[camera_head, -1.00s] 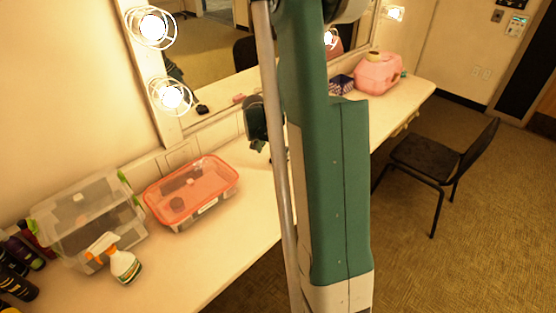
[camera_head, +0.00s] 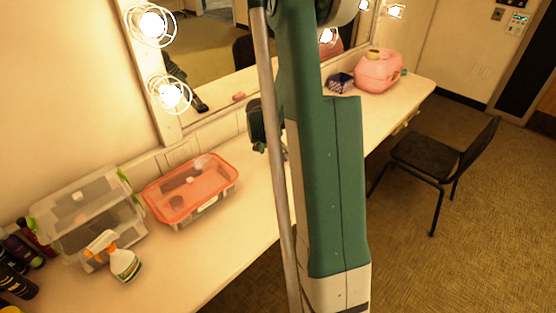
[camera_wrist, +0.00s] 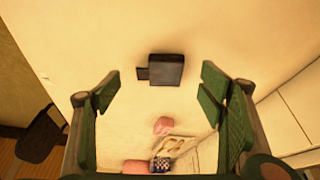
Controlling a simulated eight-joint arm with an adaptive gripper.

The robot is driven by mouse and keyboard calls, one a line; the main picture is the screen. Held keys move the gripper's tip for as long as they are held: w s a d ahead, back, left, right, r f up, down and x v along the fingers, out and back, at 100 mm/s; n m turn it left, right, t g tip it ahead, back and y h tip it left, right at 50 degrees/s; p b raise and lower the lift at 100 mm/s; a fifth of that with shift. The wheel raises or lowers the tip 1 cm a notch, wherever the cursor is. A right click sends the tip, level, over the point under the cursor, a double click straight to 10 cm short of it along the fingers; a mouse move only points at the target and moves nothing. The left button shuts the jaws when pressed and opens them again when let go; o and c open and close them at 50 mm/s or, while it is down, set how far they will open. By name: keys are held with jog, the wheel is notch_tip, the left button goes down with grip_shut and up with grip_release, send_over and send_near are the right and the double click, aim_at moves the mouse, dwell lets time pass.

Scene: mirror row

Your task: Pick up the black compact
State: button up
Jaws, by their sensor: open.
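The black compact (camera_wrist: 166,70) lies on the pale countertop in the wrist view, a dark square piece with a smaller flat dark part at its left. My gripper (camera_wrist: 158,88) is open, with one green finger on each side of the picture and the compact between and beyond the fingertips. Nothing is held, and the compact appears apart from the fingers. In the head view my gripper (camera_head: 256,125) shows only partly beside the arm, above the counter. The compact cannot be made out there; my arm covers much of the counter.
An orange-rimmed container (camera_head: 208,202), a clear bin (camera_head: 85,228) and a spray bottle (camera_head: 124,265) stand on the counter's left. A pink case (camera_head: 378,72) and patterned box (camera_head: 340,83) stand at its far end. The mirror backs the counter; a chair (camera_head: 428,160) stands right.

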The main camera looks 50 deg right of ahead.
aim_at(278, 158)
dwell(0.3)
jog(key=shift+b+x, duration=0.6)
jog(key=shift+x, duration=2.1)
jog(key=shift+r, duration=0.1)
jog(key=c, duration=1)
